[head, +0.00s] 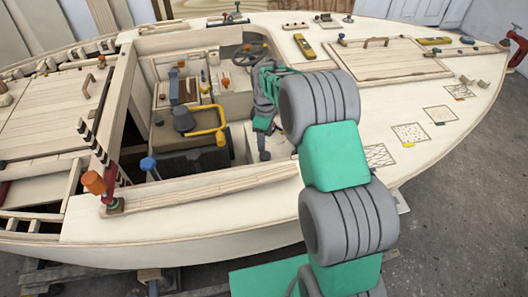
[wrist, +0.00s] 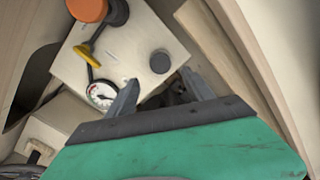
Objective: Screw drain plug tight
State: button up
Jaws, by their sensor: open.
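In the wrist view, my gripper (wrist: 158,79) is open, its two dark fingers spread and apart, with nothing seen held between them. A dark round cap (wrist: 160,61) sits on a pale plywood panel (wrist: 130,45), just past the fingertips. It may be the drain plug; I cannot tell for sure, nor how tightly it is seated. A dark, blurred shape (wrist: 176,93) shows in a gap between the fingers.
On the panel are an orange knob (wrist: 88,9), a yellow handle (wrist: 88,50) and a round gauge (wrist: 101,95). Wooden walls stand close on the right. In the head view, a steering wheel (head: 250,54) and a yellow bent bar (head: 207,121) are in the cockpit.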

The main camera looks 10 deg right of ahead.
aim_at(265, 155)
notch_tip(265, 155, down, 8)
jog(key=shift+r+p, duration=0.1)
jog(key=shift+p, duration=0.2)
jog(key=shift+c, duration=0.5)
grip_shut()
